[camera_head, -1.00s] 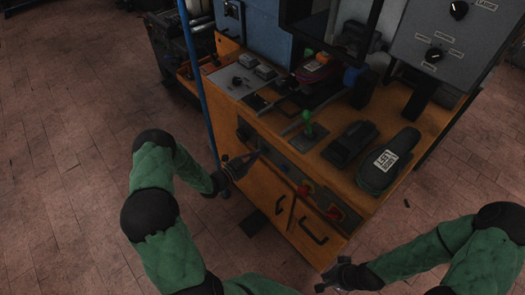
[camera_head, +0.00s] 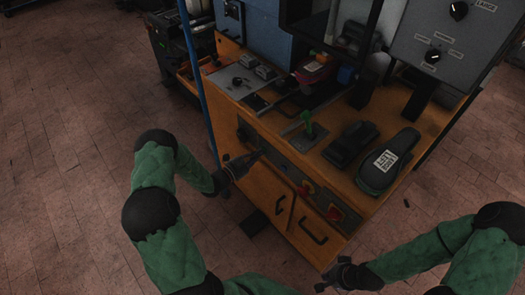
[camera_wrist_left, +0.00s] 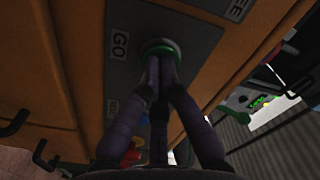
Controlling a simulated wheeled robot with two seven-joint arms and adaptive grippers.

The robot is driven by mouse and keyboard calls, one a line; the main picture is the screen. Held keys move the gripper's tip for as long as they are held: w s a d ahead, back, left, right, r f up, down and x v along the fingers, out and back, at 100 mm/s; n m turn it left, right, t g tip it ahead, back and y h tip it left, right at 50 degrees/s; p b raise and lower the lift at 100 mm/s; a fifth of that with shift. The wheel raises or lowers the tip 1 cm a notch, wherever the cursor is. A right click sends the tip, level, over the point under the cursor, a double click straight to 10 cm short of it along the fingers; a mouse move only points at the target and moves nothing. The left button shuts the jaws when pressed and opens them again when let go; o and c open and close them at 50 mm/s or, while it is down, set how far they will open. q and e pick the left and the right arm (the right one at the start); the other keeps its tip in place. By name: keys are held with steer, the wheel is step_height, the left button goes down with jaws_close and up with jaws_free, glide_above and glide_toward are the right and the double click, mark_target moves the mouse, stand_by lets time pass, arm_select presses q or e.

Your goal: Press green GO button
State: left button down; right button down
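The green GO button (camera_wrist_left: 163,43) shows in the left wrist view as a green ring on a dark panel, next to a GO label (camera_wrist_left: 119,40). My left gripper (camera_wrist_left: 160,58) has its fingers together with nothing between them. Its tips are right in front of the button and cover its middle; whether they press it in I cannot tell. In the head view my left gripper (camera_head: 259,155) is at the front panel of the orange cabinet, and the green button is hidden there. My right gripper (camera_head: 336,276) is low at the bottom, away from the panel; its fingers are too small to read.
The dark front panel (camera_head: 318,182) also carries red buttons (camera_head: 308,187). A green-knobbed lever (camera_head: 309,124) and dark shoe forms (camera_head: 388,164) stand on the orange bench top. Black door handles (camera_head: 313,232) stick out below the panel. A blue pole (camera_head: 190,55) rises beside my left arm.

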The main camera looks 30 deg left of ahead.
arm_select(q)
steer(key=p+v, duration=0.2)
steer(key=v, duration=0.5)
steer(key=shift+s, duration=0.25)
stand_by(0.3)
stand_by(0.6)
steer(key=s+d+f+m+g+h, duration=0.3)
steer(key=s+d+m+g, duration=0.25)
steer(key=d+m, duration=0.3)
steer(key=s+d+f+m+g+h, duration=0.35)
steer(key=d+m+g, duration=0.3)
steer(key=d, duration=0.35)
steer(key=s+d+f+m+g+y, duration=0.1)
steer(key=s+f+m+g+y, duration=0.3)
steer(key=m, duration=0.6)
steer(key=s+d+m+g+y, duration=0.1)
steer(key=s+m+y, duration=0.1)
steer(key=s+m, duration=0.6)
steer(key=s+d+f+m+g+y, duration=0.1)
steer(key=s+f+m+g+y, duration=0.15)
steer(key=m, duration=1.05)
steer(key=d+m+t, duration=0.1)
steer(key=m, duration=0.2)
steer(key=w+r+m+t, duration=0.1)
steer(key=m, duration=0.2)
steer(key=w+d+m+t, duration=0.1)
steer(key=m, duration=0.3)
steer(key=shift+w+d+r+y, duration=0.25)
steer(key=shift+d+r+y, duration=0.05)
steer(key=shift+d+y, duration=0.1)
